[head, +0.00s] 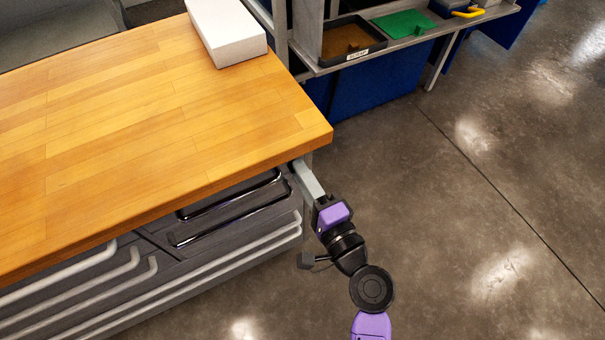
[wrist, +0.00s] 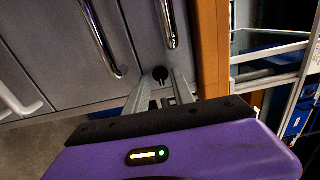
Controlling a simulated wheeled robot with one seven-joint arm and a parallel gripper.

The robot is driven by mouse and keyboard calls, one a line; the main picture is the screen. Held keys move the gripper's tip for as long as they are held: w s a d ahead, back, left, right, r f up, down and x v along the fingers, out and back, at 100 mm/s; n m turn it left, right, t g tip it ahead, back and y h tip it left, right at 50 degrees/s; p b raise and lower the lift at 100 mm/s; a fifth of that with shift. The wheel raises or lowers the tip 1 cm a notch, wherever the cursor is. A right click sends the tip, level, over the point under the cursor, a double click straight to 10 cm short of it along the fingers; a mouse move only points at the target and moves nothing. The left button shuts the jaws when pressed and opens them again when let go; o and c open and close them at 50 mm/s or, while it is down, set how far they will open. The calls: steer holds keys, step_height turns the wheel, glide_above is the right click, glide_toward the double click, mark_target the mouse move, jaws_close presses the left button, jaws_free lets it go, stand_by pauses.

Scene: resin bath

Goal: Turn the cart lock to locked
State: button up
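The cart (head: 150,110) has a wooden top and grey drawers with bar handles. In the wrist view, a small black round knob, apparently the cart lock (wrist: 160,73), sits on the grey drawer front beside a chrome handle. A thin dark piece hangs below it, too small to read as locked or unlocked. My gripper (wrist: 161,84) is open, with its two grey fingers apart and the knob between or just beyond their tips. I cannot tell whether they touch it. In the head view my gripper (head: 307,178) is at the cart's front right corner, just under the top; the lock is hidden there.
A white box (head: 226,32) lies on the cart top. Chrome drawer handles (wrist: 100,38) run close to the lock. A shelf with a black tray (head: 350,42) and a green mat (head: 405,23) stands behind. The floor (head: 480,200) to the right is clear.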

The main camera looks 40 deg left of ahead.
steer(key=v, duration=0.7)
steer(key=shift+d, duration=0.4)
steer(key=shift+s, duration=0.1)
